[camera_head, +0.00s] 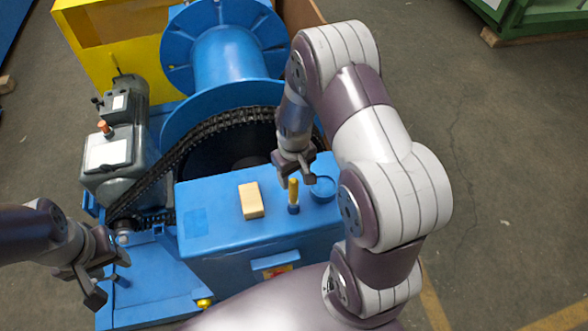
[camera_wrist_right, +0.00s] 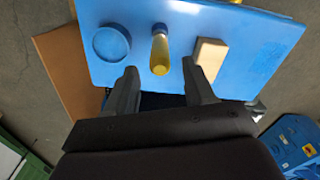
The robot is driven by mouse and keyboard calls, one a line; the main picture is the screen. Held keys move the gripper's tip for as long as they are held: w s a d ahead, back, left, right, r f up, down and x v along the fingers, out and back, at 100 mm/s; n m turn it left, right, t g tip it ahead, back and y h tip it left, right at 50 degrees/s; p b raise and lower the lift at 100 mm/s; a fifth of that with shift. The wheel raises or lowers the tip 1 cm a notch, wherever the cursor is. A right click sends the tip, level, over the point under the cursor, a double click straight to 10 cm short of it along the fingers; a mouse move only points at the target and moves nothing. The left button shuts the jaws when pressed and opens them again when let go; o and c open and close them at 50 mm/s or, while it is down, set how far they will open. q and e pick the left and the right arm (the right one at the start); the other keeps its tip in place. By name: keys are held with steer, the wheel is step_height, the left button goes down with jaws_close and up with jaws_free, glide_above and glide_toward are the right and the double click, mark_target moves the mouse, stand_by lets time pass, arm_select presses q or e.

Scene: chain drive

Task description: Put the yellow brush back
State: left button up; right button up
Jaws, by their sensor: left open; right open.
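The yellow brush (camera_head: 293,192) stands upright on the blue box top (camera_head: 225,238), with its yellow handle up and a dark blue part at its foot. In the right wrist view the yellow brush (camera_wrist_right: 160,54) lies between and just beyond the fingertips. My right gripper (camera_head: 292,177) is open and empty, just above and beside the handle; its fingers (camera_wrist_right: 160,78) do not appear to touch it. My left gripper (camera_head: 100,281) is open and empty at the lower left, away from the brush. Whether the brush sits in a holder is unclear.
A tan block (camera_head: 251,201) lies left of the brush, and a round blue dish (camera_head: 323,188) is right of it. A black chain (camera_head: 170,160) and grey motor (camera_head: 108,155) are at left. A blue spool (camera_head: 226,60) stands behind. A faint blue square (camera_head: 196,222) marks the box top.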

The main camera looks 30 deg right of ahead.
step_height(320, 180, up, 4)
steer(key=shift+f+b, duration=0.1)
steer(key=shift+b, duration=0.2)
steer(key=s+a+r+t, duration=0.1)
steer(key=s+a+r, duration=0.5)
steer(key=s+r, duration=0.3)
steer(key=shift+m, duration=0.4)
steer(key=f+b, duration=0.4)
steer(key=shift+w+d+f+b, duration=0.1)
steer(key=shift+d+f+b, duration=0.2)
steer(key=shift+f+b, duration=0.05)
